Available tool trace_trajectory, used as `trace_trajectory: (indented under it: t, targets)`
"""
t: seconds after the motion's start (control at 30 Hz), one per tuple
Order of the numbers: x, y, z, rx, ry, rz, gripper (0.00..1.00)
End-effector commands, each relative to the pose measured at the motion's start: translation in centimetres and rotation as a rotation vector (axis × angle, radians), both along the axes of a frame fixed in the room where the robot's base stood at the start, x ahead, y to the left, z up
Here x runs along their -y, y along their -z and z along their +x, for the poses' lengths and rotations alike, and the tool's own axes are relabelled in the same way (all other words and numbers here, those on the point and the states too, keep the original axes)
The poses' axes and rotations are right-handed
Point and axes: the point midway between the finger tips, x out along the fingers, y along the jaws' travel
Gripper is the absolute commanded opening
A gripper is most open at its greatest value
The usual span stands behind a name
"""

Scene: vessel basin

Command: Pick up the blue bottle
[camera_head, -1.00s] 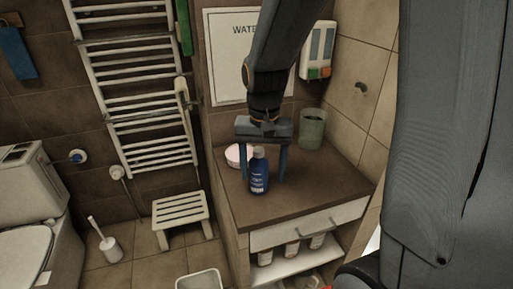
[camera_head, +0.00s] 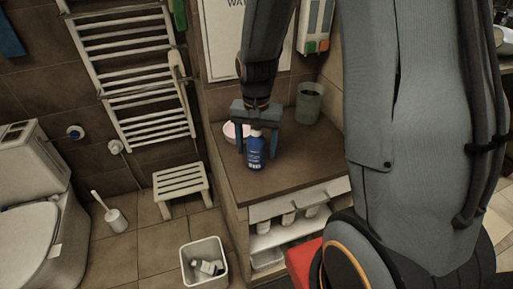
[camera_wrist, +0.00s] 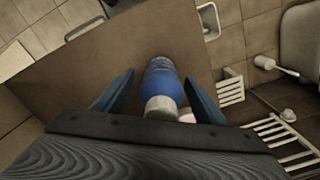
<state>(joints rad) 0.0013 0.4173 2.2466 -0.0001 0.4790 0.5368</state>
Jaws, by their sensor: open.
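The blue bottle (camera_head: 255,153) stands upright on the brown top of the cabinet (camera_head: 290,180). It has a pale cap, partly hidden by my gripper in the head view. My gripper (camera_head: 257,146) is above and around the bottle, with its blue fingers open. In the wrist view the bottle (camera_wrist: 161,84) lies between the two open fingertips (camera_wrist: 158,88), with a visible gap on both sides. The fingers do not appear to touch it.
A pink-white round container (camera_head: 231,131) stands just behind the bottle. A grey-green cup (camera_head: 308,102) stands at the back right. Below are an open shelf with several bottles, a white bin (camera_head: 205,262) and a stool (camera_head: 181,184).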

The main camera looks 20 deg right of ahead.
Motion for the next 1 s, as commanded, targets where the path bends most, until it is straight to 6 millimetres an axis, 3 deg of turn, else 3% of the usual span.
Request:
trace_trajectory:
  t: [0.37,0.67,1.0]
  targets:
    - [-0.12,1.07,0.03,0.001,-0.003,0.000,0.65]
    - [-0.14,1.05,0.02,0.001,-0.003,0.000,0.18]
    - [-0.13,0.78,0.08,0.002,-0.003,0.000,0.15]
